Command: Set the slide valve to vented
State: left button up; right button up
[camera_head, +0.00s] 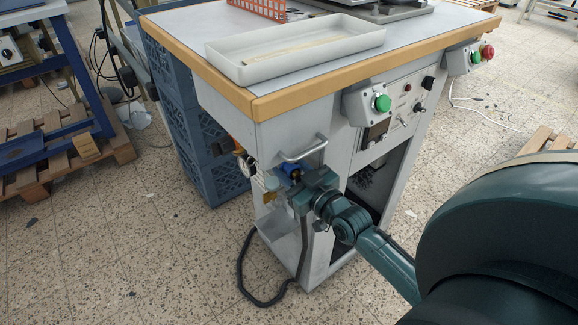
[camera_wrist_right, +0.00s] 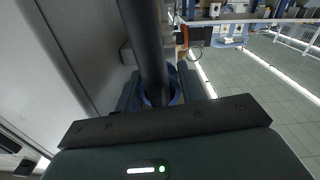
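The slide valve shows as a blue part (camera_head: 290,171) on the near left side of the machine, below a metal handle. My right gripper (camera_head: 299,190) is at it and covers part of it. In the right wrist view the blue sleeve (camera_wrist_right: 160,97) lies between the two dark fingers of my right gripper (camera_wrist_right: 160,90), with no clear gap on either side. A dark bar or hose crosses in front of it. The valve's position is hidden. My left gripper is not in view.
A pressure gauge (camera_head: 247,165) sits left of the valve. The handle (camera_head: 303,148) is just above my gripper. A black hose (camera_head: 243,262) hangs to the floor. A white tray (camera_head: 240,72) lies on the tabletop; blue crates (camera_head: 228,183) stand behind the machine.

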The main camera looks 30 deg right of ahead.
jog(key=shift+o, duration=1.1)
jog(key=shift+s, duration=0.1)
jog(key=shift+s, duration=0.4)
jog(key=s+d+p, duration=0.1)
jog(key=s, duration=1.1)
jog(key=shift+s+p, duration=0.15)
jog(key=shift+p, duration=0.15)
jog(key=shift+a, duration=0.1)
